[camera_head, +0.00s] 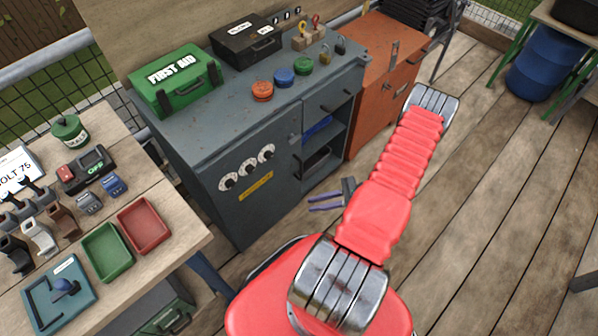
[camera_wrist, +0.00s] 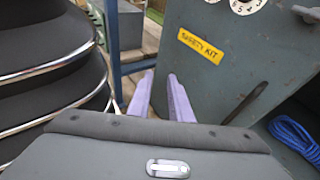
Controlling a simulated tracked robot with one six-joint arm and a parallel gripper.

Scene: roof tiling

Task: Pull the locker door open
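The grey locker (camera_head: 185,120) stands in the middle of the head view. Its front panel carries three white dials (camera_head: 247,168) and a yellow label (camera_head: 256,187), read as "SAFETY KIT" in the wrist view (camera_wrist: 200,46). A small handle (camera_head: 296,138) sits near the panel's right edge. The panel looks roughly flush with the front; I cannot tell if it is ajar. My gripper (camera_head: 312,202) is in front of the locker, low and right of the label. Its two purple fingers (camera_wrist: 163,82) are apart, with nothing between them. They appear clear of the handle.
Open shelves right of the panel hold blue rope (camera_wrist: 293,138). A first-aid box (camera_head: 175,82) and coloured discs (camera_head: 284,77) stand on top. An orange cabinet (camera_head: 382,60) adjoins at right. A workbench (camera_head: 160,250) stands at left.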

